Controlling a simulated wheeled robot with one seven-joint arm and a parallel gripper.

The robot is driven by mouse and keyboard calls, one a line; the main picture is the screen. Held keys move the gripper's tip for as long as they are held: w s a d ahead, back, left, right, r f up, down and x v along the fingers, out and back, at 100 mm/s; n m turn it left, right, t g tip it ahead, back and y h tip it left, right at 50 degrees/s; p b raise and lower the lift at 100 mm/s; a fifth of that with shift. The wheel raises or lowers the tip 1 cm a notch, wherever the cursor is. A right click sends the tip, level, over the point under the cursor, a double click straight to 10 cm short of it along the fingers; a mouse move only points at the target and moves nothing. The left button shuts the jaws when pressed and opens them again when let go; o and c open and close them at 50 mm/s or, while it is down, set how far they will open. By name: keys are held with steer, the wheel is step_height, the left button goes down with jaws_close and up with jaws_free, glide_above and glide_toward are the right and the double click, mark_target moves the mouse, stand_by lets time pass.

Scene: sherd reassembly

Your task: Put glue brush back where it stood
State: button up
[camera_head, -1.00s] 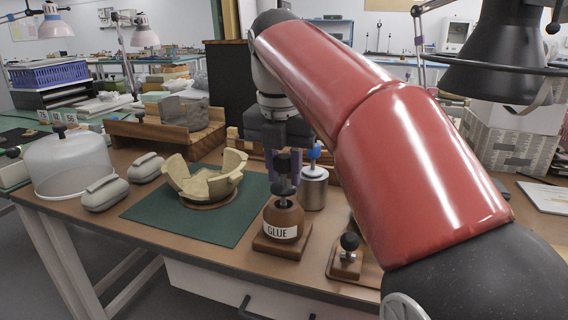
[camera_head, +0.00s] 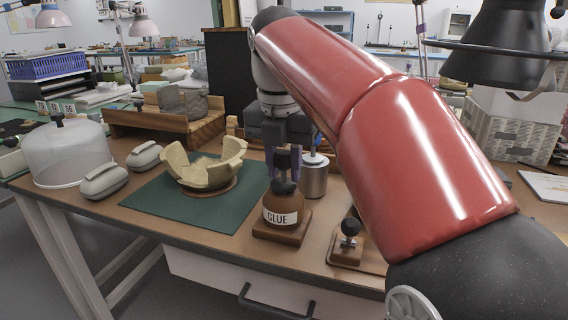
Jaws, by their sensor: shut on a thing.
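The glue pot (camera_head: 284,208) is a brown rounded bottle with a white GLUE label, on a square wooden base at the front of the workbench. The glue brush (camera_head: 283,160) shows as a black knob above a dark collar, upright over the pot. The collar appears at the pot's mouth; whether it is fully seated I cannot tell. The bristle end is hidden. My gripper (camera_head: 284,164) points down from above, shut on the brush by its black handle. The fingers are partly hidden.
A metal canister (camera_head: 314,178) stands close behind right of the pot. A small black-knobbed block (camera_head: 347,246) is at front right. A broken bowl (camera_head: 205,174) rests on a green mat (camera_head: 145,203) to the left. A clear dome (camera_head: 68,158) stands far left.

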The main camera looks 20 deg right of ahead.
steer(key=shift+f, duration=0.3)
stand_by(0.6)
steer(key=o, duration=0.9)
steer(key=shift+c, duration=0.2)
steer(key=r+p, duration=0.1)
steer(key=r, duration=0.4)
steer(key=r+p, duration=0.1)
steer(key=r, duration=0.1)
steer(key=shift+s+a+r+p, duration=0.25)
steer(key=shift+s+r+p, duration=0.05)
steer(key=shift+s+r, duration=0.1)
